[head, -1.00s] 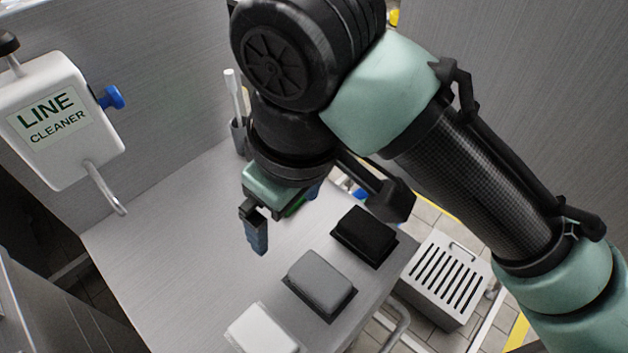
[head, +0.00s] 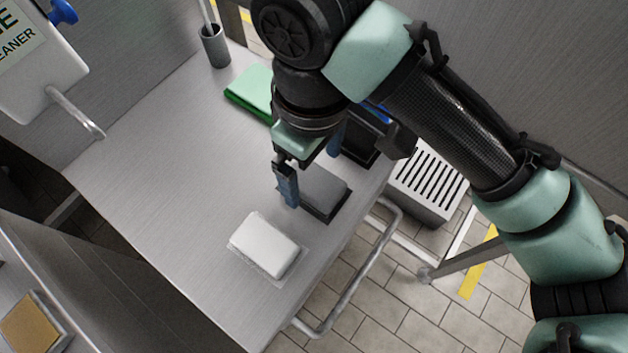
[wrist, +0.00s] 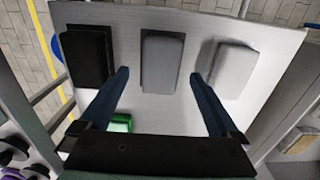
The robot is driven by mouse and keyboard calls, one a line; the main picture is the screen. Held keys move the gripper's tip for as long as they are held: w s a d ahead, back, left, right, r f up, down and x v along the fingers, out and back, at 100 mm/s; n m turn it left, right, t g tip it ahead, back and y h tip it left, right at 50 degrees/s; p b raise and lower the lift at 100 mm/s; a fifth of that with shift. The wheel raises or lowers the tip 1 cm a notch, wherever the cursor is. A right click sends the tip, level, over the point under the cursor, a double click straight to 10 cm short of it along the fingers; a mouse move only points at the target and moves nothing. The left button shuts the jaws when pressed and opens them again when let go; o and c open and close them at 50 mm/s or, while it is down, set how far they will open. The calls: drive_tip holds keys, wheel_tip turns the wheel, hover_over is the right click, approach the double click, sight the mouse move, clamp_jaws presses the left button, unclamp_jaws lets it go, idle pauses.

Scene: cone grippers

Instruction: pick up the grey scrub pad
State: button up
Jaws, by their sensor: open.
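The grey scrub pad (head: 325,190) lies on a dark base on the steel table, partly hidden behind my gripper in the head view. In the wrist view the grey pad (wrist: 161,62) is at the top middle, between the white pad and the black pad. My gripper (head: 311,191) is open and empty above the table, over or beside the grey pad. In the wrist view my two blue fingers (wrist: 159,74) are spread wide, with the grey pad showing between them, apart from both. The height of the gripper above it is hard to tell.
A white pad (head: 266,246) sits on the near side and a black pad (wrist: 87,57) on the other. A green pad (head: 250,88) and a grey cup (head: 214,47) stand farther back. The steel table (head: 170,190) is clear at left; a rail (head: 375,258) runs along its right edge.

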sight(314, 180)
wheel_tip(314, 180, down, 4)
drive_tip(key=shift+r+b, duration=0.2)
drive_tip(key=shift+b, duration=0.2)
drive_tip(key=c, duration=1.4)
